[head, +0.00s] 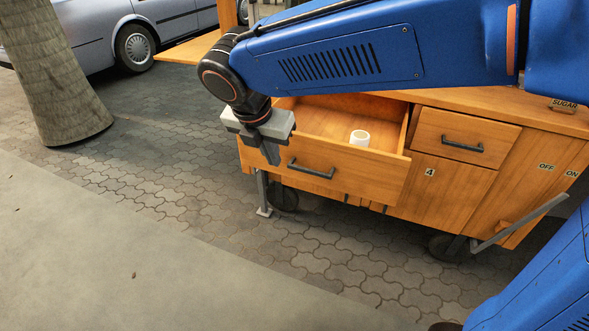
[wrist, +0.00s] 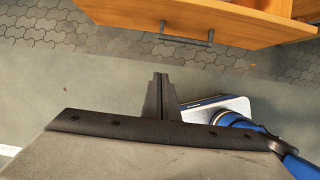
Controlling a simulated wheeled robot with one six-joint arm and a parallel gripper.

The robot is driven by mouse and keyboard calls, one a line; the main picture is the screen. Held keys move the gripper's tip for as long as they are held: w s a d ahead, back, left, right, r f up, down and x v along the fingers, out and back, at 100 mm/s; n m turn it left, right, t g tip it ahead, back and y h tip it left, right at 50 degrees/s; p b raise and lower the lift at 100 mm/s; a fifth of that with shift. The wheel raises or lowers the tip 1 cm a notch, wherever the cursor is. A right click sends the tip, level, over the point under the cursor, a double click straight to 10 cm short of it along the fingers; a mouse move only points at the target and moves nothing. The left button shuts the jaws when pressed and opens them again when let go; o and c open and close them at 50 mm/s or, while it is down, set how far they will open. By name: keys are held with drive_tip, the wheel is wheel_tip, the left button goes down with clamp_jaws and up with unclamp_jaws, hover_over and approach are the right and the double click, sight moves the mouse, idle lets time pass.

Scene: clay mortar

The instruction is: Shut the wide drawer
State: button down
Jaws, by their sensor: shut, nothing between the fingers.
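The wide drawer (head: 370,178) is a wooden drawer in the cart's front, and it stands pulled out. A small white cup-like thing (head: 360,138) is inside it. The drawer has a dark bar handle (head: 311,170). In the wrist view the drawer front (wrist: 205,22) and its handle (wrist: 183,38) show at the top. My gripper (head: 271,155) is shut and empty, pointing down in front of the left part of the drawer front, left of the handle. In the wrist view my gripper's fingertips (wrist: 161,76) are together, below the handle in the picture. I cannot tell whether they touch the drawer.
A narrower drawer (head: 466,137) to the right is closed, above a door marked 4 (head: 440,180). A grey bar (head: 520,222) sticks out at the cart's lower right. A tree trunk (head: 55,75) and a parked car (head: 150,30) are at left. The paving in front is clear.

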drive_tip(key=w+d+f, duration=0.2)
drive_tip(key=w+f, duration=0.5)
drive_tip(key=f, duration=0.2)
drive_tip(key=shift+w+d+f, duration=0.15)
drive_tip(key=shift+d, duration=0.15)
idle(0.3)
drive_tip(key=w+d, duration=0.3)
drive_tip(key=w, duration=0.6)
drive_tip(key=w+d, duration=0.4)
drive_tip(key=w, duration=0.6)
drive_tip(key=w+d, duration=0.3)
drive_tip(key=w, duration=0.6)
drive_tip(key=shift+w+d, duration=0.3)
drive_tip(key=shift+w, duration=0.3)
